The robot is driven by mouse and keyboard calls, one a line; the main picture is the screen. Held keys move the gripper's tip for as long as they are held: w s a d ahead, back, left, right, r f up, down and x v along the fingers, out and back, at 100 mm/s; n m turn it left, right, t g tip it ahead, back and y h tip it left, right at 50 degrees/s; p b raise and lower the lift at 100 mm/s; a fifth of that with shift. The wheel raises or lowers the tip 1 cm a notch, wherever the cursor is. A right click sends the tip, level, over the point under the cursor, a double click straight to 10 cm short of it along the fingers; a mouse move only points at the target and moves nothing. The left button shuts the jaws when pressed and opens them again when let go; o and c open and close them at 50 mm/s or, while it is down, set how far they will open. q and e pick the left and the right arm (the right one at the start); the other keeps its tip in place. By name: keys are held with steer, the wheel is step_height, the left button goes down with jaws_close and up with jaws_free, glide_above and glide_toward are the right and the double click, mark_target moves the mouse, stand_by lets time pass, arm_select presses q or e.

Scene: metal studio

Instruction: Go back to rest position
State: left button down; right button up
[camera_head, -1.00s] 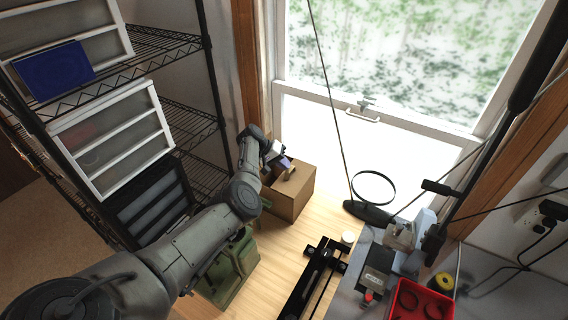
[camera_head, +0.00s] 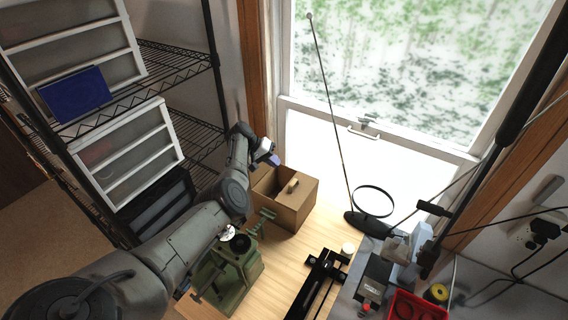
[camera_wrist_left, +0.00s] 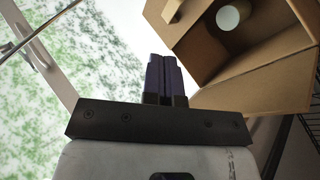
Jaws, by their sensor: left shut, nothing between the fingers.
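My left arm comes in from the lower left in the head view. My left gripper (camera_head: 274,160) is at its far end, above the back left edge of the open cardboard box (camera_head: 296,208). In the left wrist view the gripper's two dark purple fingers (camera_wrist_left: 163,75) are pressed together with nothing between them. The cardboard box also shows in the left wrist view (camera_wrist_left: 262,88), to the right of the fingers and apart from them. A pale round thing (camera_wrist_left: 229,18) shows inside it. My right gripper is in neither view.
A wire shelf (camera_head: 180,60) with white-framed panels and a blue box (camera_head: 75,95) stands left. A green metal tool (camera_head: 232,272) is beside the arm. A red tray (camera_head: 418,306) and a black magnifier-like ring (camera_head: 374,200) are at right. A window (camera_head: 400,60) is behind.

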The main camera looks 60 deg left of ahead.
arm_select(q)
steer(key=shift+s+a+r+p, duration=0.25)
steer(key=shift+s+a+r, duration=0.25)
steer(key=shift+s+a, duration=0.25)
steer(key=shift+s+a+r+p, duration=0.2)
steer(key=shift+s+a+r, duration=0.3)
steer(key=shift+s+a, duration=0.25)
